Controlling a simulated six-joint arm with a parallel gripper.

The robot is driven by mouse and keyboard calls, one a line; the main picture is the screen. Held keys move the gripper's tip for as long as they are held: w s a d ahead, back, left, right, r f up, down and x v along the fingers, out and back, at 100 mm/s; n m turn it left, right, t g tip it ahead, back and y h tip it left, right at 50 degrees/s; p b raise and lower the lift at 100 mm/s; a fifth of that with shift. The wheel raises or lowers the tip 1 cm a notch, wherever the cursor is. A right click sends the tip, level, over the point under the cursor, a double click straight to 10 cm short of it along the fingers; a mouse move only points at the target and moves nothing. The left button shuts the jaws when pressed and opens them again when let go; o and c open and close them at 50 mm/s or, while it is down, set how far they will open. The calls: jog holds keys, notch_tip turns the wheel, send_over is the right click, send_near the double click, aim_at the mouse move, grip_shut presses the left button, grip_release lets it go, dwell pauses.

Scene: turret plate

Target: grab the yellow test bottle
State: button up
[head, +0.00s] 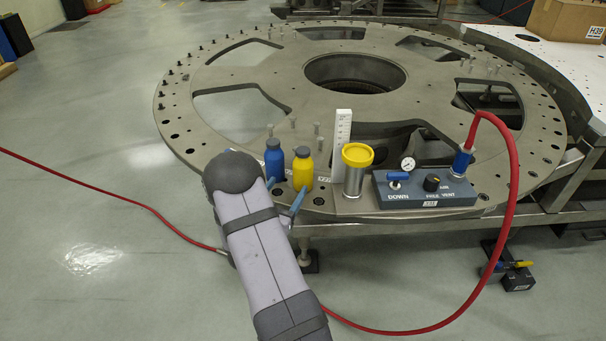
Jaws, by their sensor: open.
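The yellow test bottle (303,172) stands upright on the near rim of the round turret plate, with a dark grey cap. My gripper (287,187) is in front of the bottles, mostly hidden behind my arm. Its two light-blue fingertips show apart, so it is open. One fingertip is below the blue bottle and the other overlaps the lower part of the yellow bottle. I cannot tell whether they touch it. No bottle is lifted.
A blue bottle (274,161) stands close to the left of the yellow one. To the right are a white ruler (341,140), a yellow-lidded metal canister (353,178) and a blue control box (424,190) with a red hose (514,190). Pegs stand on the plate (240,78) behind.

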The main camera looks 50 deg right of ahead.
aim_at(299, 180)
jog(key=shift+s+d+r+g+h, duration=0.2)
jog(key=shift+s+d+g+h, duration=0.35)
jog(key=shift+s, duration=0.3)
jog(key=shift+p+x, duration=1.45)
jog(key=shift+x, duration=1.75)
jog(key=shift+w+d, duration=0.1)
jog(key=shift+d, duration=0.35)
jog(key=shift+c, duration=0.5)
jog(key=c, duration=1)
jog(key=shift+r, duration=0.15)
jog(key=c, duration=0.4)
jog(key=shift+r, duration=0.1)
